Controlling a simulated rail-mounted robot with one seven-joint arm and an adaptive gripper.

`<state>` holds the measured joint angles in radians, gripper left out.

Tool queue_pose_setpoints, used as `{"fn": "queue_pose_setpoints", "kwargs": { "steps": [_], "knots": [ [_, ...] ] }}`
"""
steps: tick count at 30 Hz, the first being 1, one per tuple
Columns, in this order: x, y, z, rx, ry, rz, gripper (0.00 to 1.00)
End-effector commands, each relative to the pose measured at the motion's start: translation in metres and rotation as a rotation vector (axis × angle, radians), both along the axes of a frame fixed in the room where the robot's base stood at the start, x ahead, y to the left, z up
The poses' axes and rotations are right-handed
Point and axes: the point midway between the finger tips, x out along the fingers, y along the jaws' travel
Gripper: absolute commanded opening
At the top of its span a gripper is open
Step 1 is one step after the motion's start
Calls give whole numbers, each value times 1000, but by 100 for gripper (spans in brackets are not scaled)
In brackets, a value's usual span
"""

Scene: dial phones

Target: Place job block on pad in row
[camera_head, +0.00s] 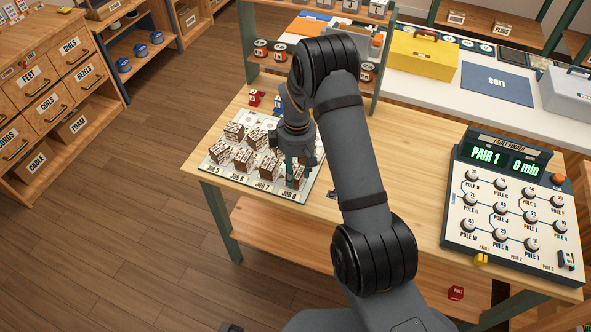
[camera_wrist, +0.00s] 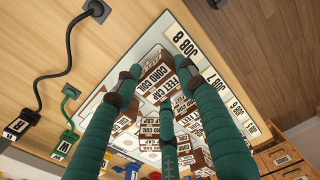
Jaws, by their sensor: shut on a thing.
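The job board (camera_head: 206,161) is a pale tray on the wooden table with front labels JOB 5 to JOB 8 and several brown-and-white printed blocks (camera_head: 244,160) in its rows. My gripper (camera_head: 293,172) is at its right side, above the JOB 8 label (camera_head: 289,195). In the wrist view my green-fingered gripper (camera_wrist: 157,78) is shut on a job block (camera_wrist: 154,62) lettered with words such as FEET, CAP, CORD and COIL. The JOB 8 label (camera_wrist: 187,44) is close beside it. The fingers hide part of the block, and I cannot tell whether it touches its pad.
Other blocks stand close to the fingers on the board. The fault finder panel (camera_head: 513,205) stands at the table's right. Black and green cables with tagged plugs (camera_wrist: 66,143) lie beside the board. A shelf post (camera_head: 385,70) rises behind my arm.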

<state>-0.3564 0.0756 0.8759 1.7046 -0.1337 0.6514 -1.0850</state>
Motion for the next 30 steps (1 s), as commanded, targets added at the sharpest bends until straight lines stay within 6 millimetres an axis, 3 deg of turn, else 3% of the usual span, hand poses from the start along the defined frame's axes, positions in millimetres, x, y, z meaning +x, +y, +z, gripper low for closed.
{"fn": "queue_pose_setpoints", "kwargs": {
  "steps": [8, 9, 18, 30],
  "knots": [
    [0, 0, -4, 0, 0, -1, 4],
    [0, 0, -4, 0, 0, -1, 40],
    [0, 0, -2, 0, 0, -1, 58],
    [1, 0, 5, 1, -3, -1, 59]
  ]
}}
